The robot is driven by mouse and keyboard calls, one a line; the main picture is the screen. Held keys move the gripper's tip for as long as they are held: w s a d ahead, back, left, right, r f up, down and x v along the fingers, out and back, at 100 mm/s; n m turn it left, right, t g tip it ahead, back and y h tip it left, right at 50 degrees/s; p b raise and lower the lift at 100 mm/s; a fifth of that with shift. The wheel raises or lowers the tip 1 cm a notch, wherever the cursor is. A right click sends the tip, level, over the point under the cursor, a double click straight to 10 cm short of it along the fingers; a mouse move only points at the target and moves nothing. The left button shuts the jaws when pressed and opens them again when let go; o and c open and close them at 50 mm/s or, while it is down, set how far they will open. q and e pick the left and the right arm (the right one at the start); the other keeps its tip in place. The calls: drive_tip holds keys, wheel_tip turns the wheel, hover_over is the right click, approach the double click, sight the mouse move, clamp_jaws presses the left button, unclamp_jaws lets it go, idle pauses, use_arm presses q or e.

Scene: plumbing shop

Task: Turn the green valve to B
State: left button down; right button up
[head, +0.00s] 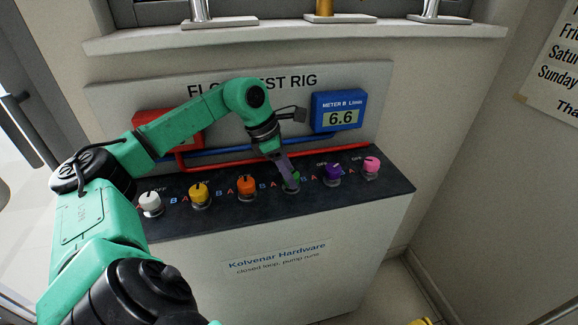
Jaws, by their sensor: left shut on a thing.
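The green valve (293,187) is a knob on the dark top of the flow test rig, between the orange and purple valves. My left gripper (289,181) comes down on it from above and is shut on it. The fingers cover most of the knob, so its pointer cannot be read. A red A shows to its left and a blue B to its right on the rig top. My right gripper is not in view.
A white valve (150,203), yellow valve (200,195), orange valve (246,186), purple valve (333,174) and pink valve (371,167) share the row. The blue meter B (339,112) reads 6.6. My left arm partly hides a red meter (146,122).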

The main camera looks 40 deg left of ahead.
use_arm(q)
drive_tip(key=shift+r+m+p, duration=0.1)
drive_tip(key=shift+m+p, duration=0.45)
drive_tip(key=shift+m, duration=0.15)
drive_tip(key=shift+g, duration=0.3)
drive_tip(key=shift+c, duration=1.4)
unclamp_jaws()
drive_tip(key=p+v, duration=0.2)
drive_tip(key=v, duration=1.2)
drive_tip(key=shift+a+p, duration=0.3)
drive_tip(key=shift+p, duration=0.05)
drive_tip(key=shift+s+r, duration=0.1)
